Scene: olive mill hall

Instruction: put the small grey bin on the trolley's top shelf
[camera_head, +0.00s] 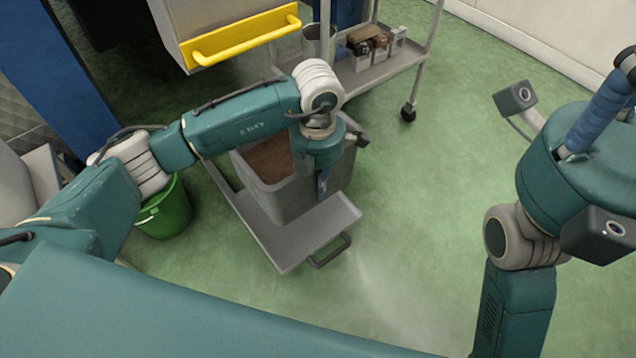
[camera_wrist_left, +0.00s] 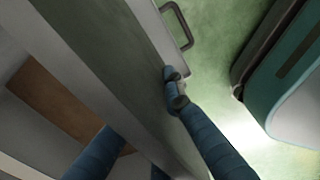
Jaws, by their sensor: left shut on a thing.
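The small grey bin (camera_head: 268,198), with a brown inside, is in the middle of the head view, on or just above a flat grey platform with a dark handle (camera_head: 330,250). My left gripper (camera_head: 323,183) reaches down at its right side and is shut on its wall. The left wrist view shows the bin wall (camera_wrist_left: 115,70) between the blue fingers (camera_wrist_left: 150,105), one inside and one outside. The wheeled shelf trolley (camera_head: 385,68) stands at the back; its upper part is out of view. My right gripper (camera_head: 605,100) is at the right edge, away from the bin; its opening is unclear.
A green bucket (camera_head: 167,210) stands left of the bin, partly behind my left arm. A pale box-like unit with a yellow handle (camera_head: 245,38) is behind. The trolley's lower shelf holds a metal pot (camera_head: 318,42) and several small items. Green floor right of the bin is clear.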

